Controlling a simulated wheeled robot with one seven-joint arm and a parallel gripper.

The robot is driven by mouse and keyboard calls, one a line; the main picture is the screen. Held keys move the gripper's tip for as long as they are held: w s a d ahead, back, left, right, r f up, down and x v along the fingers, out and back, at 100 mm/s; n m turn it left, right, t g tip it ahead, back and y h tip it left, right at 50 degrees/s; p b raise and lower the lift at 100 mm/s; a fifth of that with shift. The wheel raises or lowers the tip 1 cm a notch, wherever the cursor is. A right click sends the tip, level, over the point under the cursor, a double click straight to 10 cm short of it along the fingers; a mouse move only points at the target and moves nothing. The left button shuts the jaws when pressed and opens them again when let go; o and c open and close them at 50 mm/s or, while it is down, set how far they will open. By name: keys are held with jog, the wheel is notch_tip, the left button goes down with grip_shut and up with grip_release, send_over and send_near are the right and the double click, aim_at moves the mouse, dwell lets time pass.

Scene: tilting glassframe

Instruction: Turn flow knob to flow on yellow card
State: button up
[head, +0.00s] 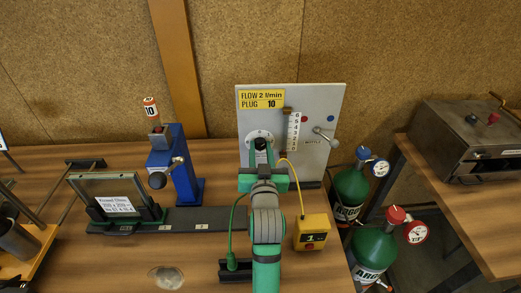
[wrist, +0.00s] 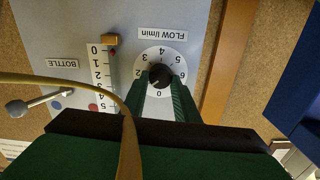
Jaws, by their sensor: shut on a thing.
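The yellow card (head: 261,99) on the upright grey panel (head: 325,98) reads "FLOW 2 l/min, PLUG 10". The black flow knob (wrist: 161,76) sits in a white round dial (wrist: 150,55) under the label FLOW l/min, upside down in the wrist view. My gripper (wrist: 162,86) is shut on the knob, a green finger on each side. I cannot clearly read the knob's pointer. The flow scale (wrist: 101,72) beside it has a small red mark near 0. In the head view my gripper (head: 262,148) covers part of the dial.
A bottle lever (head: 323,134) is on the panel's right. A yellow box (head: 311,232) showing 1 has a yellow cable crossing the wrist view. A blue stand (head: 180,172) and glass frame (head: 113,195) stand left. Green argon bottles (head: 372,248) are at the right.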

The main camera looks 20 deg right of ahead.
jog(key=shift+o, duration=0.2)
jog(key=m, duration=0.6)
jog(key=shift+s+d+f+m, duration=0.1)
jog(key=shift+d+f+m, duration=0.05)
jog(key=shift+m, duration=0.65)
jog(key=shift+c, duration=0.2)
jog(key=o, duration=1.1)
jog(key=v, duration=1)
jog(key=shift+s, duration=0.4)
